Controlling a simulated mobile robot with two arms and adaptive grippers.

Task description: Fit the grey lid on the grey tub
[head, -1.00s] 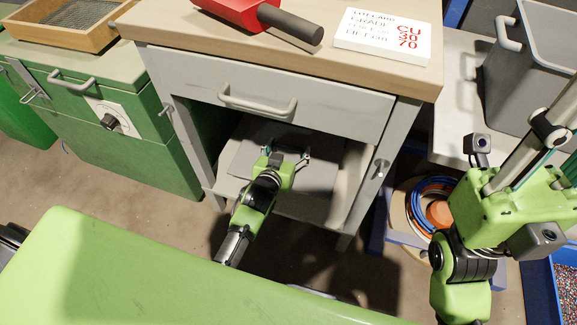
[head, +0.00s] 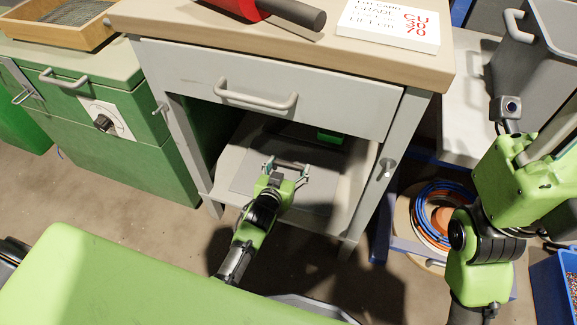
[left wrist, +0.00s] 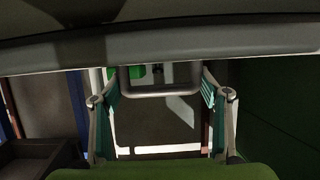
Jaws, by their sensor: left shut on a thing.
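The grey tub (head: 522,75) stands on a pale surface at the far right in the head view, partly cut off by the frame. The grey lid (head: 312,194) looks like a flat slab over the shelf under the drawer; its far part is hard to make out. My left gripper (head: 287,166) is shut on its handle, which spans between the fingers. In the left wrist view the U-shaped handle (left wrist: 160,91) lies between the teal finger pads. My right arm (head: 520,175) is at the right; its fingertips run out of view.
The cabinet's drawer (head: 330,95) hangs above my left gripper, with cabinet legs on both sides. A small green thing (head: 330,135) is deep inside. A cable coil (head: 440,208) sits below right.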

